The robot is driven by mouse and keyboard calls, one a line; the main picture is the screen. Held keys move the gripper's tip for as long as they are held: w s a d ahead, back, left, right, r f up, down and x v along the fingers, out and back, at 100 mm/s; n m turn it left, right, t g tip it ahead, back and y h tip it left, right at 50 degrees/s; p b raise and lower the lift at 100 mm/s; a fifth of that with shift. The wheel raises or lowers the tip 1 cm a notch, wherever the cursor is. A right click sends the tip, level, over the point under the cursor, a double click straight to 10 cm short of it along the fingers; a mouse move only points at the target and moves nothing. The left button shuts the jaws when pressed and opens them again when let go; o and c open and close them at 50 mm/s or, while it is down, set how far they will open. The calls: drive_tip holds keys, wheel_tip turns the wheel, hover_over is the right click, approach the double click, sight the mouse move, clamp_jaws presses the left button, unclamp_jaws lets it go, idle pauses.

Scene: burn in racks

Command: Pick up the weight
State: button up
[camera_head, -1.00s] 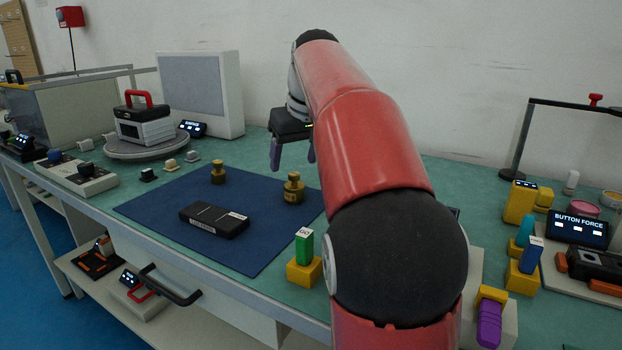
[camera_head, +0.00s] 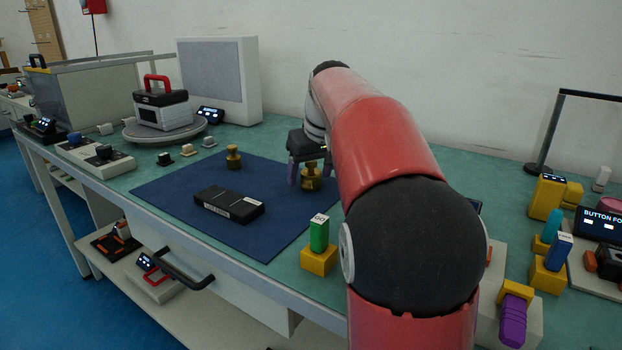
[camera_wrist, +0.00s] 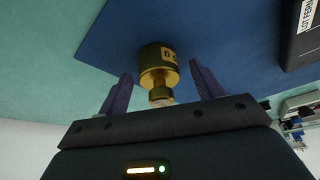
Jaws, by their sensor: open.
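A brass weight (camera_head: 311,180) stands upright on the right part of the blue mat (camera_head: 180,190). A second brass weight (camera_head: 233,157) stands farther left near the mat's back edge. My gripper (camera_head: 308,173) is open, pointing down at the right weight, with its purple fingers on either side of that weight in the head view. In the wrist view, the weight (camera_wrist: 158,66) with a partly readable label shows between and just beyond the open fingertips of my gripper (camera_wrist: 160,76). I cannot tell whether the fingers touch it.
A black labelled box (camera_head: 229,205) lies on the mat left of my gripper. A yellow block holding a green piece (camera_head: 319,235) stands in front of the mat's right side. A grey case with a red handle (camera_head: 161,105) sits on a round plate behind left. Several small knobs stand left of the mat.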

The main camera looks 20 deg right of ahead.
drive_tip(key=c, duration=1.3)
drive_tip(key=shift+r, duration=0.1)
drive_tip(key=shift+c, duration=0.7)
drive_tip(key=shift+r, duration=0.1)
